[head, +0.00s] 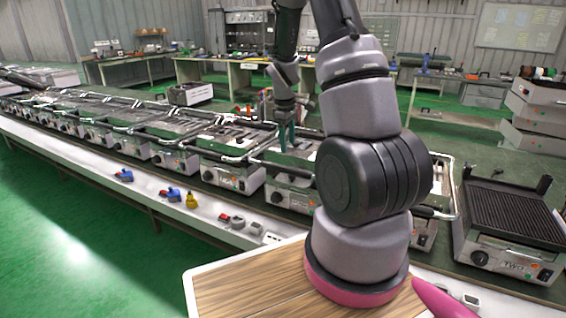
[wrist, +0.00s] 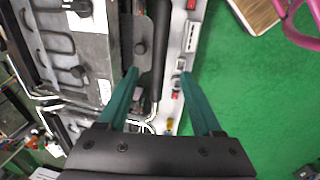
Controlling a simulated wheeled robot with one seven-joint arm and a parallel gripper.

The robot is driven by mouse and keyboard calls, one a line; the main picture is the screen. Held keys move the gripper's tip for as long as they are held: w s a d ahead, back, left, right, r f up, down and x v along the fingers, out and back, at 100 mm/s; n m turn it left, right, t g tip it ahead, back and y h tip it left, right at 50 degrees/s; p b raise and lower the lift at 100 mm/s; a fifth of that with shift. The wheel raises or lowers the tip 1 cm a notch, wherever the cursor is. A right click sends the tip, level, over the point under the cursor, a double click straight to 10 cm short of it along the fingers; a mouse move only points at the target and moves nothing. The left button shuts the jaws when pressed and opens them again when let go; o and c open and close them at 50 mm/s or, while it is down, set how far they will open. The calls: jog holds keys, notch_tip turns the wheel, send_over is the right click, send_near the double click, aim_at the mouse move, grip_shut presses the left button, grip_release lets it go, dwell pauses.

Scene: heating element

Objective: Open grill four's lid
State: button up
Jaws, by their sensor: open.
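A row of closed contact grills runs along the bench in the head view.
Grill two (head: 506,230) stands at the right with its ribbed plate showing. Blue and yellow small items (head: 190,198) and grey sockets (head: 238,224) lie on the bench's white front strip. Open green floor (head: 70,230) lies in front of the bench. A wooden tabletop (head: 245,285) is by my arm's base.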

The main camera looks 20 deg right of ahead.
jog(key=f, duration=0.7)
jog(key=w+d+f, duration=0.1)
jog(key=f, duration=0.2)
jog(key=shift+d+f, duration=0.1)
jog(key=shift+f, duration=0.3)
grip_shut()
dwell(0.9)
